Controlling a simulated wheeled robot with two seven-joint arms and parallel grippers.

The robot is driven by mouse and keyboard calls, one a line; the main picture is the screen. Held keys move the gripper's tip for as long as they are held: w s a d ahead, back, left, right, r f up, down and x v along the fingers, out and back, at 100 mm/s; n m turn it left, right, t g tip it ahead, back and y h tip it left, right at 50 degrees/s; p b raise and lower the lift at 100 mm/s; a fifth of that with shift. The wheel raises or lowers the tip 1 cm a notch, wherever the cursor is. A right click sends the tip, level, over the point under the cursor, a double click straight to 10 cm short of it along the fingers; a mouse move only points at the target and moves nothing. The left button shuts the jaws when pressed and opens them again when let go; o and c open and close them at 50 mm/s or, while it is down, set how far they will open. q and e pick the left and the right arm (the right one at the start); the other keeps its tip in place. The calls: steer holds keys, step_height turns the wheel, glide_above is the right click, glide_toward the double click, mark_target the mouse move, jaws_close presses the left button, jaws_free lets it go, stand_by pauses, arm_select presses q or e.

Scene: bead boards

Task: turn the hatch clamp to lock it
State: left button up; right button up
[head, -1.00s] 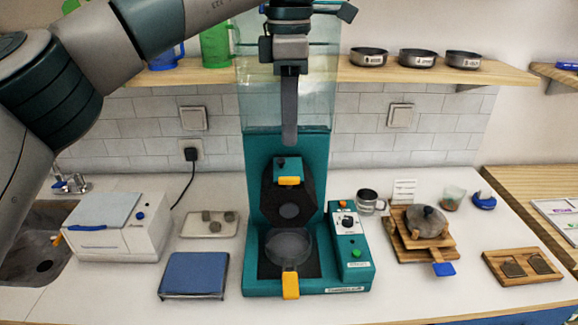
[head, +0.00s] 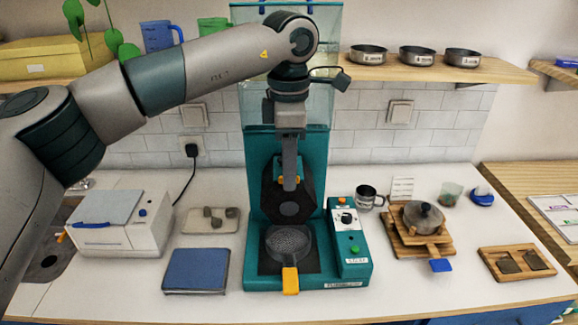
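The teal machine (head: 251,165) stands at the back centre, with a dark hexagonal plate (head: 270,207) on its front. At the plate's top sits a small teal block with a yellow part (head: 279,180), which I take for the clamp; it is mostly hidden behind my gripper. A lower yellow handle (head: 290,282) sticks out at the front below a round, speckled grey dish (head: 288,243). My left gripper (head: 290,184) points down with its tips over the clamp. Its fingers overlap edge-on, so opening and contact cannot be told. My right gripper is not in view.
A control box (head: 349,262) with a dial and green button adjoins the machine's right side. A metal cup (head: 366,198) and wooden boards (head: 403,240) stand farther right. A blue pad (head: 196,270) and a white box (head: 123,226) are at left. A shelf (head: 510,72) runs behind.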

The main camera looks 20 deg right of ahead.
arm_select(q)
jaws_close()
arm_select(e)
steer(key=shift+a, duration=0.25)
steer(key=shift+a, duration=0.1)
